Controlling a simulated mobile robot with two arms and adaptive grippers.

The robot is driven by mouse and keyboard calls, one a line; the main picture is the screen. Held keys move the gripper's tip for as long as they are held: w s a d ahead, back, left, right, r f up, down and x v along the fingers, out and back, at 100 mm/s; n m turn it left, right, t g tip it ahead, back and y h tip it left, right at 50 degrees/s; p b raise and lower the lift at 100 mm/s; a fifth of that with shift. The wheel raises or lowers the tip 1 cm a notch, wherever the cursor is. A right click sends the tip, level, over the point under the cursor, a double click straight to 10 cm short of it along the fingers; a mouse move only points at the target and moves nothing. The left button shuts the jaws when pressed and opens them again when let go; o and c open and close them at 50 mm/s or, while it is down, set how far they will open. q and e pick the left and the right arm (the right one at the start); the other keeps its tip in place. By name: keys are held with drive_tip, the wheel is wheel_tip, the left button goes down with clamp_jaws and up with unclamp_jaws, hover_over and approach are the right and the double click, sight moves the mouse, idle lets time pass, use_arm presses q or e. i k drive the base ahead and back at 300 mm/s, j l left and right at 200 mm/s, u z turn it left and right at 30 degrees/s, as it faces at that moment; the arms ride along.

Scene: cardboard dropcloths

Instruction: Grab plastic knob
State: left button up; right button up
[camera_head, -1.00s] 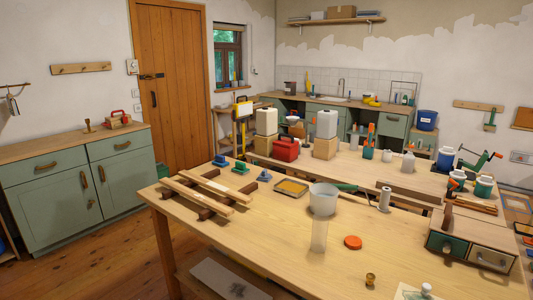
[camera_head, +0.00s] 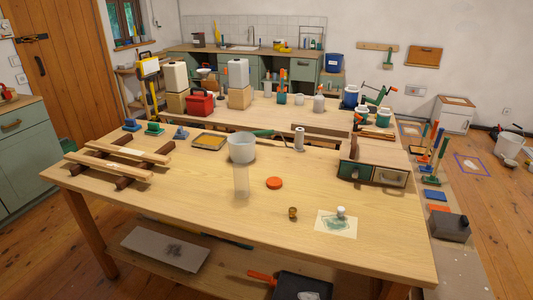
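A small white knob (camera_head: 340,211) sits on a pale sheet with a green pattern (camera_head: 336,230) near the front right of the wooden table (camera_head: 200,208). It looks like plastic. A small brass-coloured knob (camera_head: 293,213) stands on the bare wood just left of the sheet. Neither of my grippers is in view.
A drawer box (camera_head: 372,172) is at the table's right. Wooden slats (camera_head: 110,163) lie at the left. The front of the tabletop is mostly clear.

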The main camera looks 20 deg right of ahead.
sight(341, 210)
drive_tip(key=l, duration=0.8)
drive_tip(key=k+l+z, duration=0.1)
drive_tip(key=l, duration=0.65)
